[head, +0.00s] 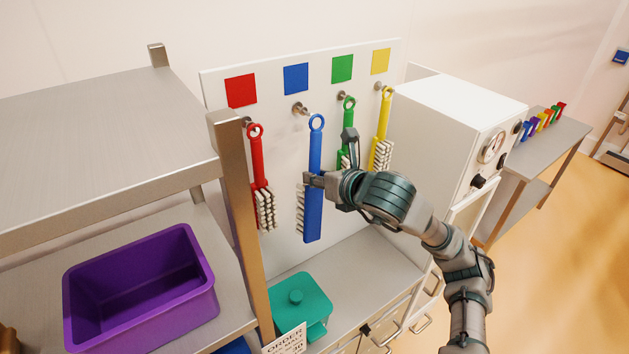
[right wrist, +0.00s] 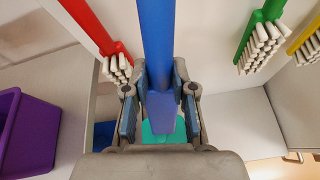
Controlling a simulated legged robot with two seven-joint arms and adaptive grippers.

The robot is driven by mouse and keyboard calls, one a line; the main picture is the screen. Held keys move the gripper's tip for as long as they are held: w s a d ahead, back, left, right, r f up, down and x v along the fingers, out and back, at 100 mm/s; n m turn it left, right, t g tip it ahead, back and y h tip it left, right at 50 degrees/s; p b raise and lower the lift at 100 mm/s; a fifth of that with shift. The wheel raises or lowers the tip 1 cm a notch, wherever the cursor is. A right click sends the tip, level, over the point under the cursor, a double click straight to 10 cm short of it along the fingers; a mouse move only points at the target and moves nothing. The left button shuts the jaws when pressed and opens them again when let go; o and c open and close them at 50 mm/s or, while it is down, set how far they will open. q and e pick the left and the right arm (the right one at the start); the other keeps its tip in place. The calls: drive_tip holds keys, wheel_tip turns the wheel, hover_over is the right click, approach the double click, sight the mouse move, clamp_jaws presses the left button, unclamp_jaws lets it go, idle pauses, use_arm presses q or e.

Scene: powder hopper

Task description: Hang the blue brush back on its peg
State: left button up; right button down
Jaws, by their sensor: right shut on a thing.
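The blue brush (head: 314,145) is upright in front of the white peg board (head: 275,120), ring at the top and white bristles facing left. My right gripper (head: 314,180) is shut on its handle. The ring is a little right of and below the metal peg (head: 299,108) under the blue square (head: 296,77), and looks apart from it. In the right wrist view the blue handle (right wrist: 157,40) runs between the fingers (right wrist: 160,85); ring and peg are out of that view. My left gripper is not in view.
A red brush (head: 255,160) hangs to the left; green (head: 348,105) and yellow (head: 384,115) brushes hang to the right, the green one partly behind my gripper. A shelf post (head: 240,200) stands at left. A teal lidded box (head: 300,300) sits on the counter below.

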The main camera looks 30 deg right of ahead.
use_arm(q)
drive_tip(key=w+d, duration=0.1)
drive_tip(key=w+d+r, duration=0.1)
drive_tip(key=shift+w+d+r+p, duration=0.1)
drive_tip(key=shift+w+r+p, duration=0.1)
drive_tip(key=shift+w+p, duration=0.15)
use_arm(e)
drive_tip(key=w+f, duration=0.1)
drive_tip(key=w, duration=0.6)
drive_tip(key=shift+f, duration=0.2)
idle(0.4)
drive_tip(key=shift+w+d, duration=0.1)
drive_tip(key=shift+d, duration=0.05)
